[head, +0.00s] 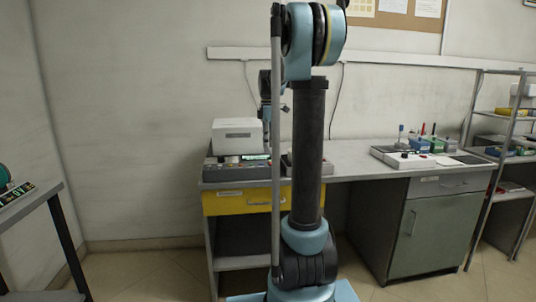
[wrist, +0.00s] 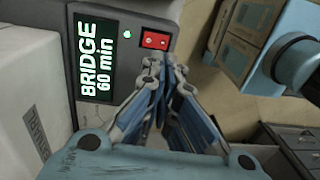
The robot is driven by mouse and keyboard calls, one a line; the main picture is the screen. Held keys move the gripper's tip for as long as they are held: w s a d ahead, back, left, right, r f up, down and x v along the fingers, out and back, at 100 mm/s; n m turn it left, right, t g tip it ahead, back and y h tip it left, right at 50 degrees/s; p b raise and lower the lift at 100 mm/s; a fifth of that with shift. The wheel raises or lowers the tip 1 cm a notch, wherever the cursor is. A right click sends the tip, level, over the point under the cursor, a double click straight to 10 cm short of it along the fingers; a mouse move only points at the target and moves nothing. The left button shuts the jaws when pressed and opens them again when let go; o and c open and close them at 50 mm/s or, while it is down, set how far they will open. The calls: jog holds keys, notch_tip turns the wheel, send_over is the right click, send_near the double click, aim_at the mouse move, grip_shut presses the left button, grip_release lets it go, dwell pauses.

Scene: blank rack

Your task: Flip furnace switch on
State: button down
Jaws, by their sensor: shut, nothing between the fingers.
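The red switch (wrist: 155,40) sits on a grey panel at the top middle of the wrist view. Which way its rocker is set is too small to tell. A small green light (wrist: 127,34) glows beside it, and a display (wrist: 97,55) reads "BRIDGE 60 min". In the head view my arm hides much of this area.
The bench (head: 345,169) runs along the wall, over a yellow drawer (head: 240,202) and a grey cabinet (head: 437,228). A white tray with tools (head: 425,158) stands to the right. A metal shelf (head: 509,130) is at far right. Floor shows at the left.

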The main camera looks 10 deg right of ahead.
notch_tip(320, 180, up, 7)
jog(key=shift+s, duration=0.45)
jog(key=s+a+f+m+t, duration=0.1)
jog(key=s+f+m, duration=0.35)
jog(key=s, duration=0.55)
jog(key=s+f+m, duration=0.4)
jog(key=s+f, duration=0.1)
jog(key=s, duration=0.4)
jog(key=s+f+m+t, duration=0.2)
jog(key=s+f+m, duration=0.7)
jog(key=s+f, duration=0.7)
jog(key=shift+s+a+f, duration=0.15)
jog(key=shift+a+f, duration=0.15)
jog(key=shift+f, duration=0.6)
jog(key=shift+w+f, duration=0.2)
jog(key=shift+w, duration=0.25)
